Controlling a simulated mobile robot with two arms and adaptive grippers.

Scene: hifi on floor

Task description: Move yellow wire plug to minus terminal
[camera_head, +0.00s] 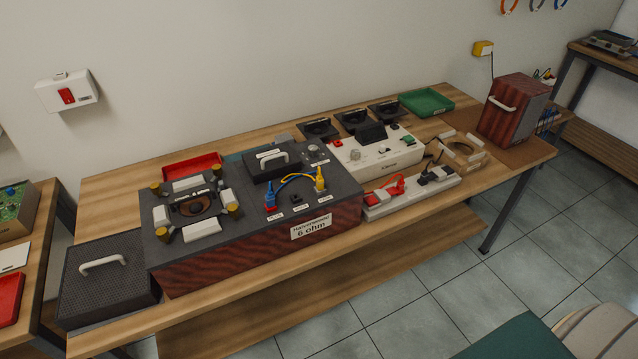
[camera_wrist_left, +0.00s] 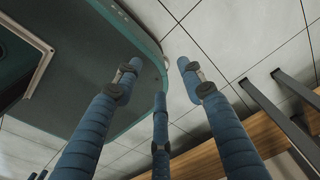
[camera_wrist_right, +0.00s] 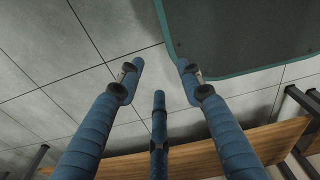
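The yellow plug (camera_head: 320,184) stands upright on the right of the dark-topped speaker box (camera_head: 240,247) labelled "6 ohm". A yellow wire (camera_head: 295,177) arcs from it leftward to near the blue plug (camera_head: 269,197), which stands upright on the left of the same panel. A small black part (camera_head: 296,198) sits between the plugs. Small white labels (camera_head: 299,208) lie along the front, too small to read, so I cannot tell which terminal is minus. My left gripper (camera_wrist_left: 160,75) and right gripper (camera_wrist_right: 159,72) are open and empty over the floor, away from the plugs.
The wooden table (camera_head: 120,200) runs across the view. A black box (camera_head: 108,285) with a handle stands left, a white device (camera_head: 375,153) and a power strip (camera_head: 412,195) right. A red tray (camera_head: 192,166) and a green tray (camera_head: 426,101) lie behind.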

